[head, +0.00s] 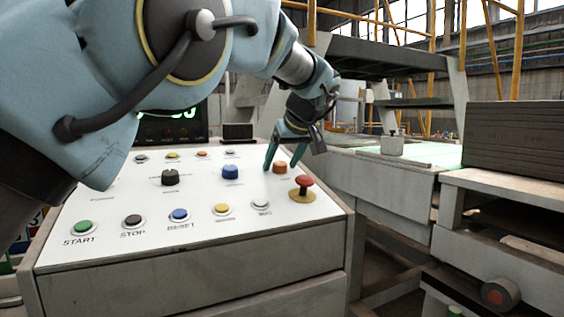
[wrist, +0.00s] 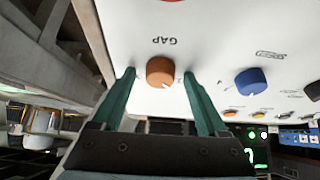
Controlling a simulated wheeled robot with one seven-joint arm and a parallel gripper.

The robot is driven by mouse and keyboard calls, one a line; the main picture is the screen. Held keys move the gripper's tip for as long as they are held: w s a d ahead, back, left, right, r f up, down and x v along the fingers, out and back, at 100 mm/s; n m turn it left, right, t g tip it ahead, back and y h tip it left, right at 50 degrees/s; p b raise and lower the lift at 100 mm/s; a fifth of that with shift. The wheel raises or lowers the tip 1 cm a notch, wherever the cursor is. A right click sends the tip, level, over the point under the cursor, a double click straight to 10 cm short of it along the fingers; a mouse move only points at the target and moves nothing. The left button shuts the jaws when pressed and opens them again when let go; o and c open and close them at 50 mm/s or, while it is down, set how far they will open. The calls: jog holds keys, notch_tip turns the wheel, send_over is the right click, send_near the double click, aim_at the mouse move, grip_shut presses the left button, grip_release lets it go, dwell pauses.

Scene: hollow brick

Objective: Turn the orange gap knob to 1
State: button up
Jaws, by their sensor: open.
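The orange gap knob (head: 280,167) sits at the right of the white control panel (head: 130,205), behind the red mushroom button. In the wrist view the orange knob (wrist: 160,71) is near the centre, with the word GAP upside down beside it and a small white mark on its lower edge. My gripper (head: 283,168) is open, with green fingers. In the wrist view its fingertips (wrist: 158,73) stand apart on either side of the knob, with a visible gap on each side. The numbers around the knob are too small to read.
A red mushroom button (head: 303,186) on a yellow base stands close in front of the orange knob. A blue knob (head: 231,172) and a black knob (head: 170,177) are to its left. Several push buttons line the panel's front and back. The panel's right edge is close by.

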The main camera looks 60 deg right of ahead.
jog(key=b+v, duration=0.1)
jog(key=v, duration=0.9)
jog(key=shift+s+r, duration=0.2)
jog(key=shift+r, duration=0.1)
jog(key=shift+a, duration=0.15)
